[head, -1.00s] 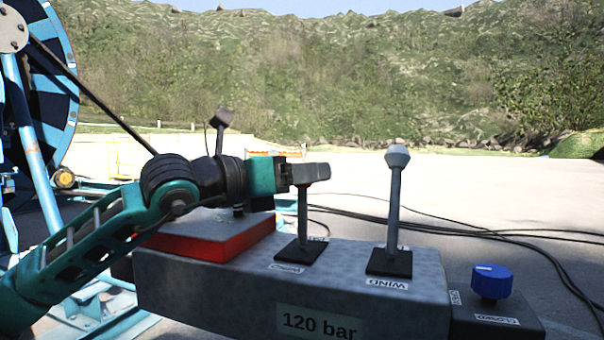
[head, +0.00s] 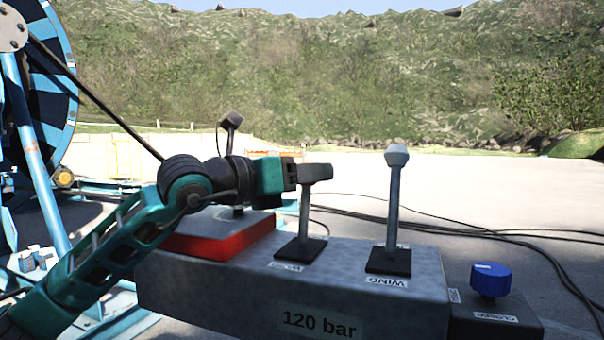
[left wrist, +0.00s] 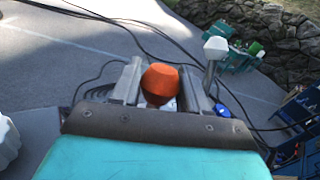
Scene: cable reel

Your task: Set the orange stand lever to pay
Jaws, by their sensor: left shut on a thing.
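My left gripper (head: 315,172) is shut around the top of the middle lever (head: 305,212) on the grey control box. Its fingers and palm hide the knob in the head view. In the left wrist view an orange knob (left wrist: 160,80) sits between the two fingers of my left gripper (left wrist: 160,75). The lever stands close to upright in a dark base plate. The small label before it is too blurred to read. My right gripper is not in view.
A lever with a pale knob (head: 396,156) stands to the right, labelled WIND. A blue valve knob (head: 491,279) is at the box's right end. A red-edged panel (head: 218,238) lies left, below my arm. A large blue reel (head: 45,100) and dark hoses are behind.

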